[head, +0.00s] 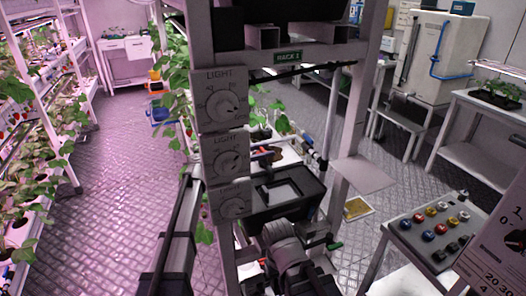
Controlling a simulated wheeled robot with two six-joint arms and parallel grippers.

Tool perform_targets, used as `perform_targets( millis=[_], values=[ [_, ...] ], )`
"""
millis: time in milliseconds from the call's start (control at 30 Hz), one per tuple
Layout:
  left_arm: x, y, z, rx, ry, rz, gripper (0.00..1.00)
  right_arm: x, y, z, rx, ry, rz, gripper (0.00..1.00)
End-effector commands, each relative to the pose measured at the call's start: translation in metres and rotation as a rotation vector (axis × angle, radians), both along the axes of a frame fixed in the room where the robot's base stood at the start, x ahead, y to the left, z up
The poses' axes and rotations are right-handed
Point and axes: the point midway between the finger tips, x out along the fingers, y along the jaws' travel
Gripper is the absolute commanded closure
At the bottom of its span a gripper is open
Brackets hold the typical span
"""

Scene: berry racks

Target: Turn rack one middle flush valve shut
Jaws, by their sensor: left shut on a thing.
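Rack one stands close in front, with a green "RACK 1" sign (289,57) on its crossbar. A pale upright pipe (330,120) runs down behind the rack's front. A small green-tipped valve handle (335,246) shows low beside it. My left gripper (322,241) is at this handle, low in the middle of the head view, and looks shut on it. Its dark wrist covers most of the valve, so the handle's angle cannot be told. My right gripper is not in view.
Three light dials (222,103) are stacked on the rack's left post, close to my left arm. A black tub (285,190) sits behind the gripper. A panel of coloured knobs (436,228) stands at right. Plant shelves (45,150) line the left; the aisle floor (125,160) is clear.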

Motion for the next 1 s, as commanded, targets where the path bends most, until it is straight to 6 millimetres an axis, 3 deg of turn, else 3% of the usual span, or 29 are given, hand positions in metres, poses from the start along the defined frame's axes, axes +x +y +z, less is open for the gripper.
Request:
perform_targets(
  millis=[233,567,1000],
  values=[
    [0.0,0.0001,-0.0001,0.0,0.0,0.0,1.0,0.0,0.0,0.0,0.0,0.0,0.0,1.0],
    [0.0032,0.0006,-0.0001,0.0,0.0,-0.068,1.0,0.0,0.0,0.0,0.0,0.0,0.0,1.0],
    [0.0061,0.0009,-0.0001,0.0,0.0,-0.417,1.0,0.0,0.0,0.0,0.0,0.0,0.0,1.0]
  ],
)
